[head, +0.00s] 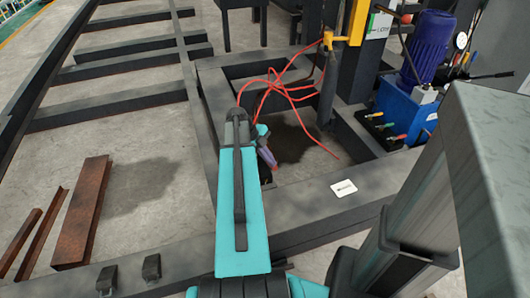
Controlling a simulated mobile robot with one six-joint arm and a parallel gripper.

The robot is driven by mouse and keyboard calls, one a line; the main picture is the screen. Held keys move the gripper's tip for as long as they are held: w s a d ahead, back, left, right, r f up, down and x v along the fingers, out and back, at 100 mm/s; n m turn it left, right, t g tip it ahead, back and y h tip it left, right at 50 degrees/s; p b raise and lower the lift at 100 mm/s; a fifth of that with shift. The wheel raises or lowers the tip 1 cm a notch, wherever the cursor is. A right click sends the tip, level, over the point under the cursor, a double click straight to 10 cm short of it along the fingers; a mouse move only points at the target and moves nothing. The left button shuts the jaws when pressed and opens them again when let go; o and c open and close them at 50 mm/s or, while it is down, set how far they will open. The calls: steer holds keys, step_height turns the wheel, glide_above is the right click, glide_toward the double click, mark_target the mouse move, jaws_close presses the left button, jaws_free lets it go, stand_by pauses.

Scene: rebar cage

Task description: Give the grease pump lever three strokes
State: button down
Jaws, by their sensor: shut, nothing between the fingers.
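A black lever-like bar (490,76) sticks out to the right beside a blue unit at the upper right. It looks like the pump lever, but the view is too small to be sure. A round gauge (461,40) stands just above its left end. My teal arm rises through the middle of the head view, well to the left of this unit. A small teal and purple part shows past the arm's right edge. I cannot make out my fingertips, which seem hidden behind the arm. Nothing of mine touches the bar.
The blue motor (428,45) stands on a blue tank (403,108) with coloured fittings. Red cables (285,88) hang over the dark steel frame (335,205) near my arm. A grey column blocks the lower right. Rusty steel sections (80,215) lie on the floor at left.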

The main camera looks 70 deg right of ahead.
steer(key=shift+s+a+f, duration=0.2)
steer(key=shift+f, duration=0.25)
steer(key=shift+f+b, duration=0.1)
steer(key=shift+b, duration=0.2)
steer(key=shift+s+a+f+b, duration=0.15)
steer(key=shift+a+f+b, duration=0.1)
steer(key=shift+f+b, duration=0.25)
steer(key=shift+f, duration=0.1)
steer(key=shift+s+a+f+b, duration=0.2)
steer(key=shift+f+b, duration=0.25)
steer(key=shift+f, duration=0.25)
steer(key=shift+s+a+f+b, duration=0.1)
steer(key=shift+a+f+b, duration=0.05)
steer(key=shift+f+b, duration=0.4)
